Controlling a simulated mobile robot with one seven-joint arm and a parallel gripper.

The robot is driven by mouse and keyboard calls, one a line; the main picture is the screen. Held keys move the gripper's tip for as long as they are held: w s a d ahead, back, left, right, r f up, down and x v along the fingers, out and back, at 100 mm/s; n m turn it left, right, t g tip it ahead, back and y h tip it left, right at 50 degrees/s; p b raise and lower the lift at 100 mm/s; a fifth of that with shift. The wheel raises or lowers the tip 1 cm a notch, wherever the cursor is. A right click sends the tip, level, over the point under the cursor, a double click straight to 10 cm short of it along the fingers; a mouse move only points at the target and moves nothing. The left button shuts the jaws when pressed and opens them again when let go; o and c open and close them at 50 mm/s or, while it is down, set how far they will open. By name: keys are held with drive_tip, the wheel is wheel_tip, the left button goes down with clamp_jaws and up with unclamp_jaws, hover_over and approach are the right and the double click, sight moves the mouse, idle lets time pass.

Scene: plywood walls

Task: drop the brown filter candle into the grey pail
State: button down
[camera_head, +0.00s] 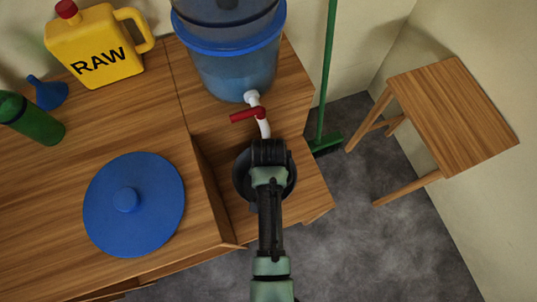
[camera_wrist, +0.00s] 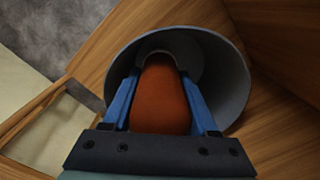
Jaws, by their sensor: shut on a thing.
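The brown filter candle (camera_wrist: 162,98) is between the blue fingers of my gripper (camera_wrist: 163,92) in the wrist view. My gripper is shut on it and points at the grey pail (camera_wrist: 232,62). The candle and fingertips overlap the pail's opening in that view; how deep they sit is hard to tell. In the head view the dark grey pail (camera_head: 242,182) stands on the lower wooden shelf under the tap, and my gripper (camera_head: 268,155) is over it. The candle is hidden there by my arm.
A blue water container (camera_head: 235,70) with a red-handled tap (camera_head: 248,114) stands just behind the pail. A blue lid (camera_head: 134,204), a yellow RAW jug (camera_head: 95,50), a blue funnel (camera_head: 47,93) and a green bottle (camera_head: 32,118) are left. A wooden stool (camera_head: 455,115) and a green broom (camera_head: 327,100) are right.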

drive_tip(key=shift+f, duration=0.2)
drive_tip(key=shift+f, duration=0.55)
drive_tip(key=shift+f, duration=0.1)
drive_tip(key=shift+c, duration=2.3)
unclamp_jaws()
wheel_tip(320, 180, up, 13)
drive_tip(key=p, duration=0.3)
drive_tip(key=shift+s, duration=0.1)
